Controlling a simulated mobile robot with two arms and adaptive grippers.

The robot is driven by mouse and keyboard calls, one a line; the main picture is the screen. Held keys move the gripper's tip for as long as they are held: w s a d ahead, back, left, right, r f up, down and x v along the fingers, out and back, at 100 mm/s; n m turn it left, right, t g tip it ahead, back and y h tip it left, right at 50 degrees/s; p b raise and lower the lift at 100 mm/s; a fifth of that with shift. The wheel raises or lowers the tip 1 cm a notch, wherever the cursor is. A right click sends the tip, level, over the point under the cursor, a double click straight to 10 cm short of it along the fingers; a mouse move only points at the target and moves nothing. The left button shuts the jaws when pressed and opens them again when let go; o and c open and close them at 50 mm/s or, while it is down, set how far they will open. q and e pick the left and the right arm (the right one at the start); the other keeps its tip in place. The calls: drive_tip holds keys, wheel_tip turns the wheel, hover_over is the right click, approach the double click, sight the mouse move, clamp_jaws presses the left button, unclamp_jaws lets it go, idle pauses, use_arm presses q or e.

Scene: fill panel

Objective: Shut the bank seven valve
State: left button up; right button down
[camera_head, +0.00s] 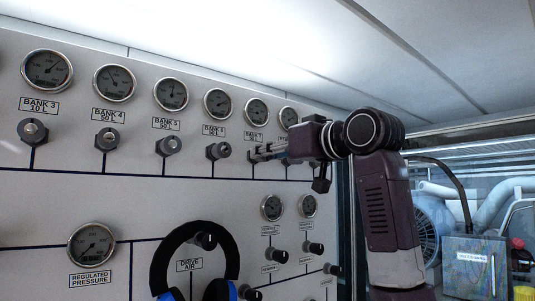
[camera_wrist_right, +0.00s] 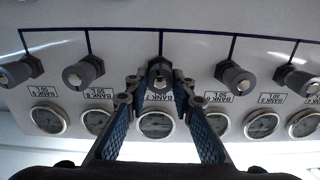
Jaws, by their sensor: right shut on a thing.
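The bank seven valve is a dark knob (camera_wrist_right: 160,74) on a pale panel, beside the BANK 7 label (camera_head: 254,136) and the bank seven gauge (camera_head: 256,111). My right gripper (camera_head: 268,153) reaches it from the right in the head view and hides most of it. In the wrist view, which is upside down, the blue-padded fingers of my right gripper (camera_wrist_right: 158,82) stand on both sides of the knob and are shut on it. How far the valve is turned cannot be told. My left gripper is in neither view.
The bank six valve (camera_head: 218,151) sits just left of my right gripper, with more valves and gauges along the row. A blue and black headset (camera_head: 166,260) hangs in front of the lower panel. A grey box (camera_head: 475,266) and pipes stand at the right.

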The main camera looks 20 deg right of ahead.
drive_tip(key=shift+w+a+f+n+b, duration=0.15)
drive_tip(key=shift+n+b, duration=0.45)
drive_tip(key=shift+n, duration=5)
drive_tip(key=shift+s+d+f+n+b, duration=0.15)
drive_tip(key=shift+n+b, duration=0.4)
drive_tip(key=shift+n, duration=5.05)
drive_tip(key=shift+w+a+f+n+b, duration=0.15)
drive_tip(key=shift+n+b, duration=0.45)
drive_tip(key=shift+n, duration=5)
drive_tip(key=shift+f, duration=0.1)
